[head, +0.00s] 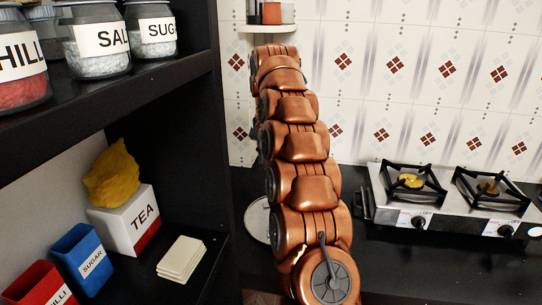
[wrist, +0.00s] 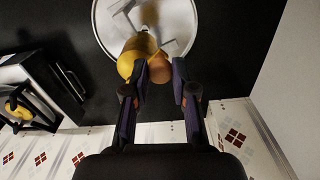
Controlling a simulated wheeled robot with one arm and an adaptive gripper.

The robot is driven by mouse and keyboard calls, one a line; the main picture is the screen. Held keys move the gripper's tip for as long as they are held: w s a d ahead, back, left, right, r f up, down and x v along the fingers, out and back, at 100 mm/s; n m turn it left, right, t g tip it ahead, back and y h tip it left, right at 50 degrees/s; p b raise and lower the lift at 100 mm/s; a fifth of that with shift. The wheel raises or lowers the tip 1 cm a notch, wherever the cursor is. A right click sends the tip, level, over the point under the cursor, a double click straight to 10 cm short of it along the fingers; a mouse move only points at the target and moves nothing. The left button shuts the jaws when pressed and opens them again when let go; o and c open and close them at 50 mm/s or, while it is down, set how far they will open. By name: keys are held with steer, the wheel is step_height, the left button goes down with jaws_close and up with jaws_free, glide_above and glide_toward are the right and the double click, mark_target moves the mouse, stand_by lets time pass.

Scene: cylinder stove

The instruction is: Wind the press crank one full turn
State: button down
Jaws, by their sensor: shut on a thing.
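My gripper (wrist: 160,76) is in the wrist view, with its two dark fingers closed on either side of a rounded brown knob (wrist: 158,70), which looks like the crank's handle. A yellow rounded part (wrist: 132,55) sits just left of the knob, partly behind the left finger. Beyond them is a white round disc (wrist: 105,20) with grey bars across it, which seems to belong to the press. In the head view my copper arm hides the gripper and crank. Only the left edge of a pale round disc (head: 257,222) shows beside the arm.
A two-burner stove (head: 450,205) stands on the black counter to the right. A dark shelf unit (head: 170,100) at left holds jars (head: 100,45), a white tea box (head: 125,220), a blue sugar box (head: 85,258) and pale tiles (head: 181,258). The tiled wall (head: 400,80) is behind.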

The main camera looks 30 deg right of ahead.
steer(key=shift+w+d+r+m+p, duration=0.1)
steer(key=shift+w+m+p, duration=0.4)
steer(key=shift+m, duration=0.55)
steer(key=shift+w+d+m+p, duration=0.1)
steer(key=shift+w+m+p, duration=0.35)
steer(key=shift+m, duration=0.6)
steer(key=c, duration=0.9)
jaws_free()
steer(key=shift+c, duration=0.2)
